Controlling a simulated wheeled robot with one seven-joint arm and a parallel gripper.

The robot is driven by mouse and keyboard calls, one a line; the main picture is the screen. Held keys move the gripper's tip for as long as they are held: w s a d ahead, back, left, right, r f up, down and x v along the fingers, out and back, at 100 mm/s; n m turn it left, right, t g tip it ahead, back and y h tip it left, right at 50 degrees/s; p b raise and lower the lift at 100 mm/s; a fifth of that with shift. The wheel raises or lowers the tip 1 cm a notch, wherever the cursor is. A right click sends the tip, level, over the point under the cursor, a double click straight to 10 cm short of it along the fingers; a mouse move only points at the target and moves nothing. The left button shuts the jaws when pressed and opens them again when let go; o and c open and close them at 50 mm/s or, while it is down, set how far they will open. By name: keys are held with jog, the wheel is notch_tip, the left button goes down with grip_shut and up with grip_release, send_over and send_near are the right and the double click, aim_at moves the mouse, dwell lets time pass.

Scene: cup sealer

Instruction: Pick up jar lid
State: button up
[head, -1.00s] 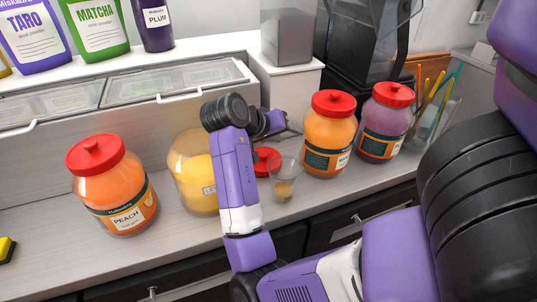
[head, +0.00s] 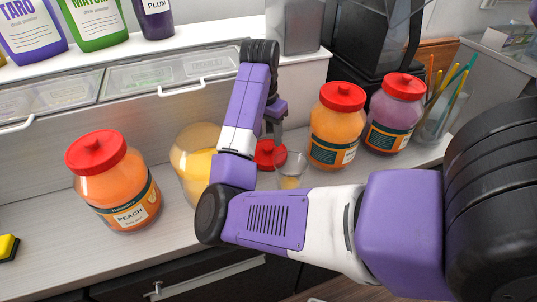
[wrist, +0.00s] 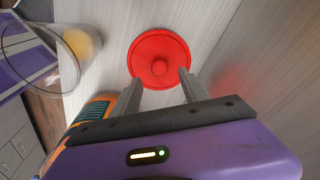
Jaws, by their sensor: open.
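The red jar lid (wrist: 159,52) lies on the counter with its round knob up. It also shows in the head view (head: 266,153), partly hidden behind my arm. My gripper (wrist: 158,77) is open and points at the lid. In the wrist view its two fingertips overlap the lid's near edge, one on each side of the knob. I cannot tell how far above the lid the fingertips are. In the head view my gripper (head: 273,130) is just above the lid, its fingers hard to make out.
An open jar of yellow contents (head: 195,160) stands left of the lid, a clear cup (head: 291,168) right of it. Lidded orange (head: 335,125) and purple (head: 396,112) jars stand further right. A peach jar (head: 112,185) stands at left.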

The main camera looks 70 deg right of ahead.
aim_at(268, 147)
jog(key=shift+f+p, duration=0.45)
jog(key=shift+f, duration=1.7)
jog(key=shift+c, duration=0.2)
grip_shut()
